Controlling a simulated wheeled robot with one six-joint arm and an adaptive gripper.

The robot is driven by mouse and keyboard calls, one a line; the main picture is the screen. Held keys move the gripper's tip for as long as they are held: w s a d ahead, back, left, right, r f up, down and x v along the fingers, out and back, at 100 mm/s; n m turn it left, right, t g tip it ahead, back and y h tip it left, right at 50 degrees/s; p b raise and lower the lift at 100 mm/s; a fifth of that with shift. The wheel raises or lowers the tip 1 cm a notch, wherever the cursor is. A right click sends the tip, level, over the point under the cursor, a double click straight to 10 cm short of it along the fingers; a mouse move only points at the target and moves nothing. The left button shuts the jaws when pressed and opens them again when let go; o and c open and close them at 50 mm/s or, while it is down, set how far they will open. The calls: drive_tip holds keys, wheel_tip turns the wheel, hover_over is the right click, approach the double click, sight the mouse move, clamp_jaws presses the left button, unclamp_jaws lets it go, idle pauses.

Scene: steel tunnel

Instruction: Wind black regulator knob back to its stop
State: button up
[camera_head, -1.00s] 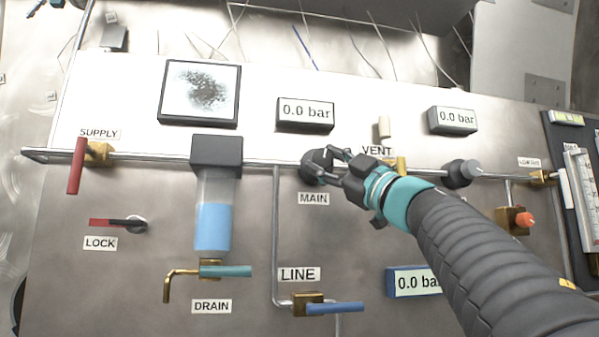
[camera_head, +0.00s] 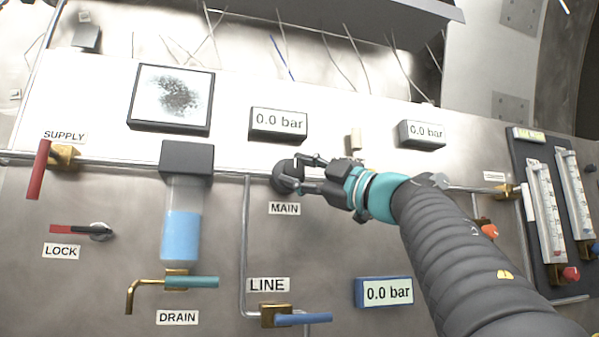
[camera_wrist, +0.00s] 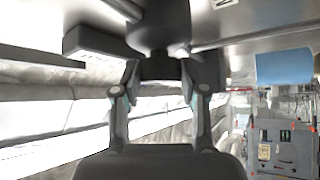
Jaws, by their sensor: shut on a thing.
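The black regulator knob (camera_head: 285,178) sits on the pipe above the MAIN label (camera_head: 284,208). My gripper (camera_head: 304,175) reaches it from the right, and its fingers are shut on it. Parts of the knob's right side are hidden by the fingers. In the wrist view, the two fingers (camera_wrist: 160,75) close on a dark round body (camera_wrist: 158,25), which appears to be the knob. The display (camera_head: 278,124) above the knob reads 0.0 bar.
The red SUPPLY handle (camera_head: 39,170), the blue-filled bowl (camera_head: 181,235) and the blue LINE handle (camera_head: 303,319) lie left of and below my arm. Another display (camera_head: 388,292) reads 0.0 bar. My arm covers part of the pipe. Flow tubes (camera_head: 545,210) stand at the right.

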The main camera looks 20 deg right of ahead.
drive_tip(key=o, duration=1.1)
drive_tip(key=shift+o, duration=0.2)
drive_tip(key=v, duration=1.2)
drive_tip(key=shift+r, duration=0.2)
